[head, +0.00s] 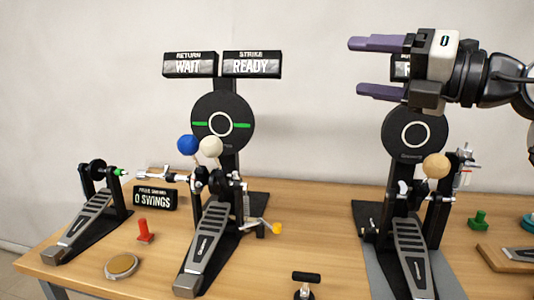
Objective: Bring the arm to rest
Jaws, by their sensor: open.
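My gripper (381,67) is at the upper right of the head view, with its two purple fingers pointing left. The fingers are apart with nothing between them. It is raised well above the table, in front of the right mesh pad (416,133) and covering most of the sign above that pad. The arm comes in from the right edge. The left mesh pad (222,120) has green marks, and a blue beater (187,145) and a white beater (210,147) stand in front of it. A wooden beater (435,166) stands at the right pad.
The wooden table (75,272) carries a left pedal (80,224), a middle pedal (207,247) and a right pedal (411,262). Signs read "WAIT" (189,66), "READY" (251,65) and "0 SWINGS" (154,198). A red piece (145,231) and round disc (121,267) lie in front.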

